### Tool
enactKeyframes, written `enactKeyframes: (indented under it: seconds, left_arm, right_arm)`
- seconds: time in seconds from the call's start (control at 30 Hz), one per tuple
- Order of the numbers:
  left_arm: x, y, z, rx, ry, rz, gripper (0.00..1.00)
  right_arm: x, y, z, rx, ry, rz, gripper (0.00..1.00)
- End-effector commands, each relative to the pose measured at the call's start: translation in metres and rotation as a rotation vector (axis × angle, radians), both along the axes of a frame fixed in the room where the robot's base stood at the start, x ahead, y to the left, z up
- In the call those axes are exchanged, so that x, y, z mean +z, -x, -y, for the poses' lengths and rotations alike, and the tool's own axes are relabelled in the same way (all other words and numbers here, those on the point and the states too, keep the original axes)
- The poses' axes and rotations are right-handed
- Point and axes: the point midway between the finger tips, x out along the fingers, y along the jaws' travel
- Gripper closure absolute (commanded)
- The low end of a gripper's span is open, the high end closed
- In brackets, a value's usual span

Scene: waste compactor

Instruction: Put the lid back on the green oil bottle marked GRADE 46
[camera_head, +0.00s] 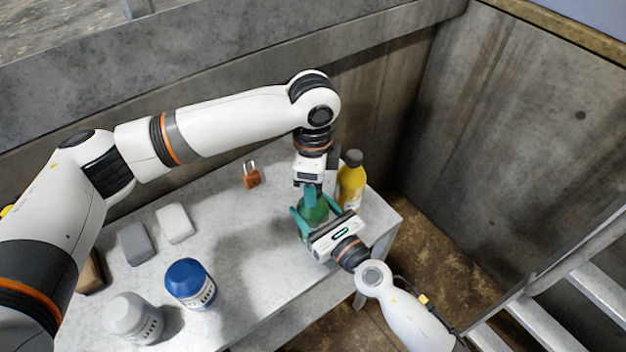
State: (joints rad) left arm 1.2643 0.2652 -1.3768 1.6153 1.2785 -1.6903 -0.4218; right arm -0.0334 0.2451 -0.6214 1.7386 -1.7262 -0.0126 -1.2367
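The green oil bottle (317,214) stands near the right end of the table, partly covered by both grippers. Its label and any GRADE 46 mark are hidden. My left gripper (310,196) points down from above, with its teal fingers close together right at the bottle's top. I cannot make out a lid between them, and I see no loose lid on the table. My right gripper (320,211) reaches in from the lower right, with one teal finger on each side of the bottle's body, and appears to grip it.
A yellow bottle with a dark cap (351,182) stands close behind on the right. An orange padlock (251,175), grey and white blocks (175,223), a blue-lidded tub (190,283) and a white tub (133,318) sit on the grey table (235,240). The table's middle is clear.

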Motion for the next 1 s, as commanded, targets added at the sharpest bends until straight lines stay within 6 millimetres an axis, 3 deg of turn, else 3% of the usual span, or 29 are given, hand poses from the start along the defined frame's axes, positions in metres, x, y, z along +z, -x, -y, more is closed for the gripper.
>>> enactKeyframes:
  seconds: [0.3,0.43,0.8,1.0]
  left_arm:
    - [0.001,0.0,0.0,0.002,0.0,0.001,0.44]
    - [0.012,-0.001,0.0,0.001,0.001,0.003,0.44]
    - [0.087,-0.001,0.001,0.001,0.003,0.004,0.44]
    - [0.113,0.0,0.0,0.001,0.0,0.001,0.44]
  right_arm:
    - [0.0,0.0,0.0,0.0,0.001,-0.001,1.0]
    - [0.0,0.0,0.0,0.0,0.001,-0.001,1.0]
    - [0.0,0.0,0.0,0.0,0.001,-0.001,1.0]
    - [-0.001,0.0,0.0,0.0,0.001,-0.001,1.0]
